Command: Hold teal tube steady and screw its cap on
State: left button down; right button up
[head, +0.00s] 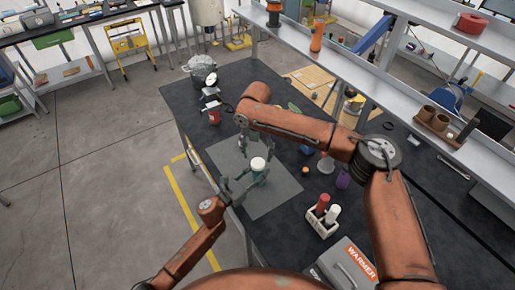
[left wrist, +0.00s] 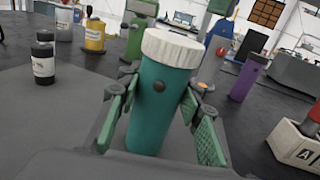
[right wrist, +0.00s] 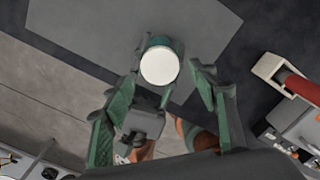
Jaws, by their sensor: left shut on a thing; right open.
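The teal tube (left wrist: 160,105) stands upright with a white ribbed cap (left wrist: 172,48) on its top. I cannot tell whether the cap is threaded on or just resting there. My left gripper (left wrist: 157,112) is shut around the tube's body, one finger on each side. In the head view the white cap (head: 258,163) shows above the grey mat, with my left gripper (head: 240,186) at its lower left. My right gripper (right wrist: 160,92) is open and empty, pointing down; in its view the cap (right wrist: 160,66) appears between and slightly beyond the fingertips, apart from them.
The tube is over a grey mat (head: 280,190) on a dark bench. A white rack (head: 322,228) with red and white tubes and a grey warmer box (head: 345,270) stand at the right. A purple tube (left wrist: 247,77) and a yellow bottle (left wrist: 95,38) stand nearby.

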aim_at(258, 162)
jog(key=shift+f, duration=2.25)
jog(key=shift+c, duration=0.6)
